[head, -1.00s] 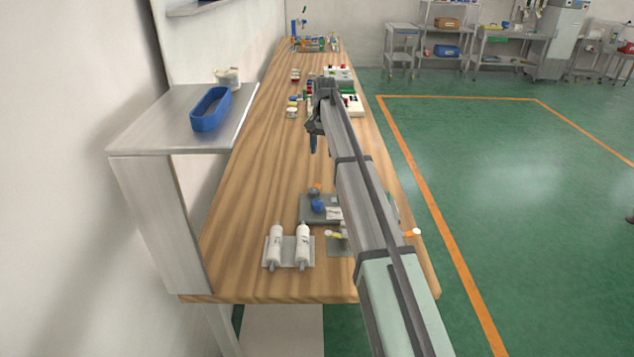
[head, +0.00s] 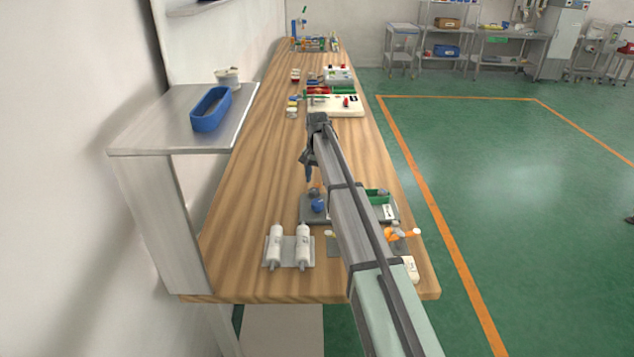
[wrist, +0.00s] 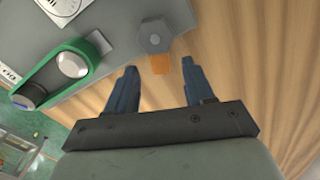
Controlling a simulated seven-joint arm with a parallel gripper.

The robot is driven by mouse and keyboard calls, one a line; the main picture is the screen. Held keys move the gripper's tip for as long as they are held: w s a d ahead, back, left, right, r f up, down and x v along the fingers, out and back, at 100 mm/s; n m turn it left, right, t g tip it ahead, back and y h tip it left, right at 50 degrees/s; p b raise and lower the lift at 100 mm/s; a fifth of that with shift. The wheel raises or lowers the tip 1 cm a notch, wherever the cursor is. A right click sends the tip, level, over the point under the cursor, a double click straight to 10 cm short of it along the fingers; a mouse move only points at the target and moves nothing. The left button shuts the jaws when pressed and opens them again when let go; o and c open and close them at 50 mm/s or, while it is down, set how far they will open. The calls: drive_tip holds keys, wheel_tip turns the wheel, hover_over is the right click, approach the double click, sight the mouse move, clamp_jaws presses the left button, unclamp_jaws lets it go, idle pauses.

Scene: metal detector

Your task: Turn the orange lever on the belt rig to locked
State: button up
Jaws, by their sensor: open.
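The belt rig is a grey plate (head: 346,217) near the front of the bench, partly hidden by my arm in the head view. In the wrist view, its plate (wrist: 112,38) carries a green belt (wrist: 62,68) around two round pulleys. A grey hex knob (wrist: 154,36) sits near the plate's edge. The short orange lever (wrist: 160,64) sticks out from under it towards my gripper. My gripper (wrist: 158,68) is open and empty, with blue fingertips on either side of the lever's end; contact cannot be told. In the head view, my gripper (head: 309,177) points down just behind the rig.
Two white cylinders (head: 289,246) on a holder stand left of the rig. A small orange-handled item (head: 401,235) and a white block (head: 410,268) lie in front of it to the right. A cream board (head: 335,104) stands farther back. Bare wood lies behind the rig.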

drive_tip(key=shift+f, duration=1)
clamp_jaws()
